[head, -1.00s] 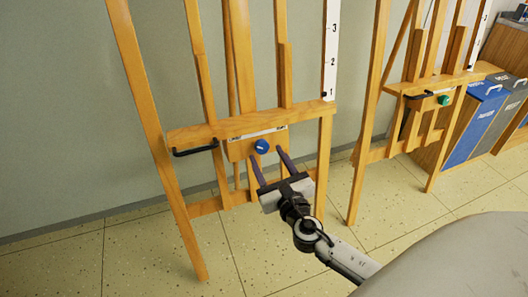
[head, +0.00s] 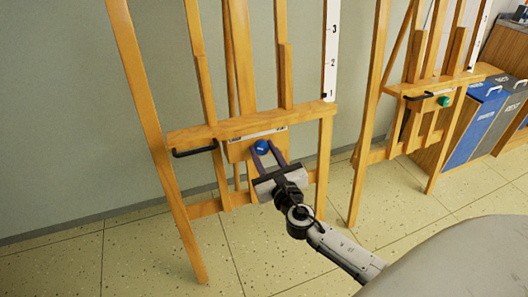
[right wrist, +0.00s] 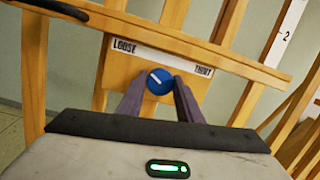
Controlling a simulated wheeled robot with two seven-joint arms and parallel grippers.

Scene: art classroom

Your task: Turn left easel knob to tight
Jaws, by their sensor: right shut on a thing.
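The left easel (head: 250,126) has a round blue knob (head: 261,146) on a wooden plate below its tray ledge. In the right wrist view the blue knob (right wrist: 160,80) carries a white mark slanting toward the upper left, on the side of the LOOSE label (right wrist: 124,46). The TIGHT label (right wrist: 203,71) is at the right end of the white strip. My right gripper (head: 265,150) is shut on the knob, one purple-grey finger on each side of it. In the right wrist view the gripper (right wrist: 158,88) hides the knob's lower edges. My left gripper is not in view.
A black handle (head: 194,151) sticks out at the left of the ledge. A second easel (head: 420,88) with a green knob (head: 444,100) stands to the right. Blue and grey bins (head: 470,130) are at the far right. The tiled floor in front is clear.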

